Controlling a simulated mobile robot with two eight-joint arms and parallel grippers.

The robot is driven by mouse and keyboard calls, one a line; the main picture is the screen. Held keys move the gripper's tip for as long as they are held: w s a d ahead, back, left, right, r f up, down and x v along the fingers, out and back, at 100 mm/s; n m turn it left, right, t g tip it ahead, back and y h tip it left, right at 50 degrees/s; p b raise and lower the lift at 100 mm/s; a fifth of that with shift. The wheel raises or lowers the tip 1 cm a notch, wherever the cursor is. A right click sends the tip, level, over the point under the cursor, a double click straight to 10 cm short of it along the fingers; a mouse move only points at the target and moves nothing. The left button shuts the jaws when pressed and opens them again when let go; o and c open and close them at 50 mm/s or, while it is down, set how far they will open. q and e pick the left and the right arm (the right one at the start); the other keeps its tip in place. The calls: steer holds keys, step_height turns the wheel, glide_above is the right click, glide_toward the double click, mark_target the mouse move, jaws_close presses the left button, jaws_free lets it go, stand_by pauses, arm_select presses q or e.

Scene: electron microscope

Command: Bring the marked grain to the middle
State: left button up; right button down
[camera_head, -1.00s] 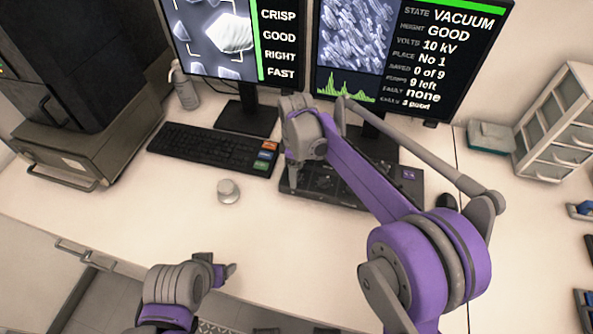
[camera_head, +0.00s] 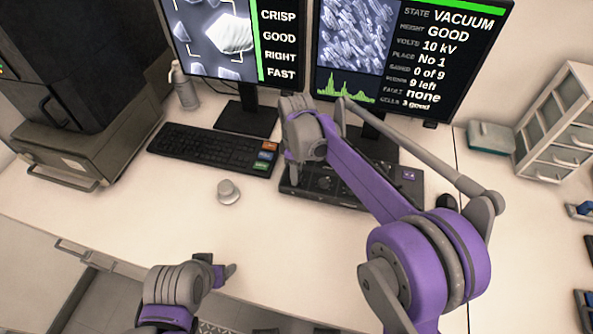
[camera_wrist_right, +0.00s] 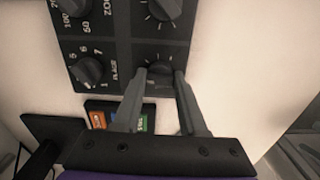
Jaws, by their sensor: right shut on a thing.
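The left monitor (camera_head: 243,69) shows a grey picture with white corner brackets around a bright, pale grain (camera_head: 232,32). The grain lies toward the right side of the brackets. A black control panel (camera_head: 351,192) with knobs lies on the desk under my right arm. In the right wrist view, my right gripper (camera_wrist_right: 160,76) is shut on a small dark knob (camera_wrist_right: 160,68) at the panel's edge, one finger on each side. Its fingertips are mostly hidden by the wrist in the head view. My left gripper (camera_head: 222,273) hangs near the desk's front edge, far from the panel; its jaws are unclear.
A keyboard (camera_head: 212,148) with coloured keys lies left of the panel. A round grey knob (camera_head: 228,191) stands on the desk in front. The right monitor (camera_head: 470,50) shows status text. A dark mouse (camera_head: 446,202) lies right of the panel. The front middle desk is clear.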

arm_select(q)
steer(key=shift+r, duration=0.2)
arm_select(e)
steer(key=m, duration=0.4)
steer(key=shift+m, duration=0.4)
arm_select(q)
steer(key=shift+r+p, duration=0.1)
steer(key=shift+p, duration=0.2)
arm_select(e)
steer(key=shift+m, duration=1.8)
steer(key=shift+c, duration=2.3)
jaws_free()
arm_select(q)
steer(key=shift+w+r+p, duration=0.15)
steer(key=shift+r+p, duration=0.35)
steer(key=shift+r, duration=0.05)
arm_select(e)
step_height(320, 180, up, 11)
steer(key=shift+f, duration=0.1)
